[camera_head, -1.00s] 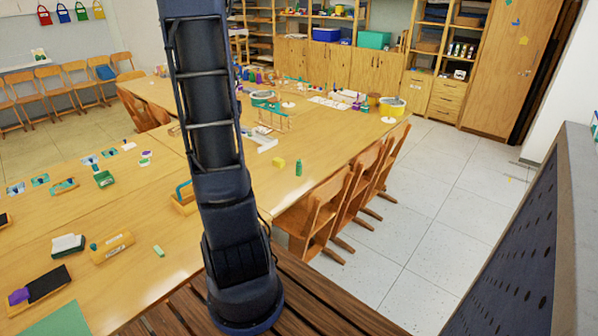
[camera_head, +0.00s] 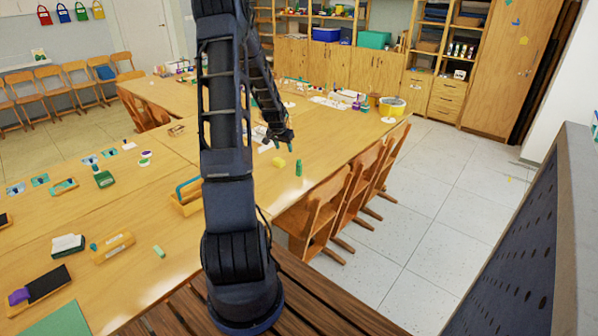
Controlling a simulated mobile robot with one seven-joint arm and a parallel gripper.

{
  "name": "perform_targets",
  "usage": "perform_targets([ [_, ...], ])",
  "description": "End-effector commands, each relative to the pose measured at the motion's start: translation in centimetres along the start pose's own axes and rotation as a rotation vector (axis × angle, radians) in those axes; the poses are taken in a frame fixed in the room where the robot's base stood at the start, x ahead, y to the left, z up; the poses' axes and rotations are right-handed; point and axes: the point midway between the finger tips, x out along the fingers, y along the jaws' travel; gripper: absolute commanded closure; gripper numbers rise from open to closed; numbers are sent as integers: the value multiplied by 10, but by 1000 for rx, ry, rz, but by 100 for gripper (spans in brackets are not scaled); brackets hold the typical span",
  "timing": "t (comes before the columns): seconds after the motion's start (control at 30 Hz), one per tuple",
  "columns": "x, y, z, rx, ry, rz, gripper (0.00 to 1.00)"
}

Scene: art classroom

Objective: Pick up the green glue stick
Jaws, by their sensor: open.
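A small upright green cylinder, which looks like the green glue stick (camera_head: 298,168), stands on the wooden table near its right edge, above the chairs. My gripper (camera_head: 283,143) hangs above the table, a little left of and beyond the glue stick in the picture, apart from it. It is small and dark here; its jaws are open, with nothing seen between them. The glue stick is fully visible.
Wooden chairs (camera_head: 325,203) line the table's right edge.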

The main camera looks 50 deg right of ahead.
Motion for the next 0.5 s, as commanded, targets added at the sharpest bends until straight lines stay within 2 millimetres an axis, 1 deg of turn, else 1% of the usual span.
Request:
perform_targets([
  [0.03,13,10,-3,16,1,13,51],
  [0.1,27,21,-7,34,3,27,51],
  [0.2,41,34,-12,54,9,41,51],
  [0.33,51,43,-15,69,12,52,51],
  [0.5,60,46,-16,73,14,55,51],
])
